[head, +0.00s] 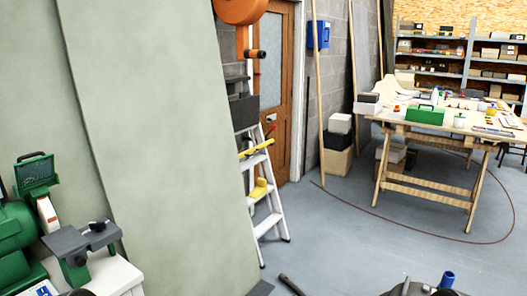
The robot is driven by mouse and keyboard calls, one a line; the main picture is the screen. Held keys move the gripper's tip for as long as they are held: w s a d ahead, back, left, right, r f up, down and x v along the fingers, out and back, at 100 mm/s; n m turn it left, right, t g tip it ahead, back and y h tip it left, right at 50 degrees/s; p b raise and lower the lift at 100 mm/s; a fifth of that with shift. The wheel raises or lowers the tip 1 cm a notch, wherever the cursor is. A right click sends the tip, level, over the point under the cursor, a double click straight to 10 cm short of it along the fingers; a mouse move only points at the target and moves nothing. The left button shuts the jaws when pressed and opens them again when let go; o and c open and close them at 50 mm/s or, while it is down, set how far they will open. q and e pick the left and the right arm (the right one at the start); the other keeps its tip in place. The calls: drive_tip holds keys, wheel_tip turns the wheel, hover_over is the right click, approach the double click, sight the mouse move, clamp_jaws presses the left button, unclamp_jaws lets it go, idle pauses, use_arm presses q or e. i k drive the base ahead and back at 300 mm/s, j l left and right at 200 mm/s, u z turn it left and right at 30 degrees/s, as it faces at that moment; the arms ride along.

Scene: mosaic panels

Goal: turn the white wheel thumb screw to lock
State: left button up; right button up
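I cannot make out a white wheel thumb screw in the head view. A green machine (14,236) with a raised green shield (37,173) stands at the lower left, cut off by the picture edge. A white part with a red edge (47,213) sits beside it, too small to name surely. A dark grey clamp-like block (80,242) on a green foot stands in front of it on a white surface (112,274). Neither of my grippers can be made out. Dark shapes at the bottom edge are cut off and unclear.
Large pale green panels (150,150) rise behind the machine. A stepladder (262,190) stands right of them, before a wooden door (272,90). A cluttered workbench (440,118) and shelves (435,50) are at the far right. The grey floor (350,235) between is mostly open.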

sight(98, 226)
drive_tip(key=u, duration=1.25)
drive_tip(key=i+l+z, duration=0.2)
drive_tip(key=i+l, duration=0.15)
drive_tip(key=i+l+z, duration=0.25)
drive_tip(key=i, duration=0.3)
drive_tip(key=i+l+z, duration=0.2)
drive_tip(key=i, duration=0.3)
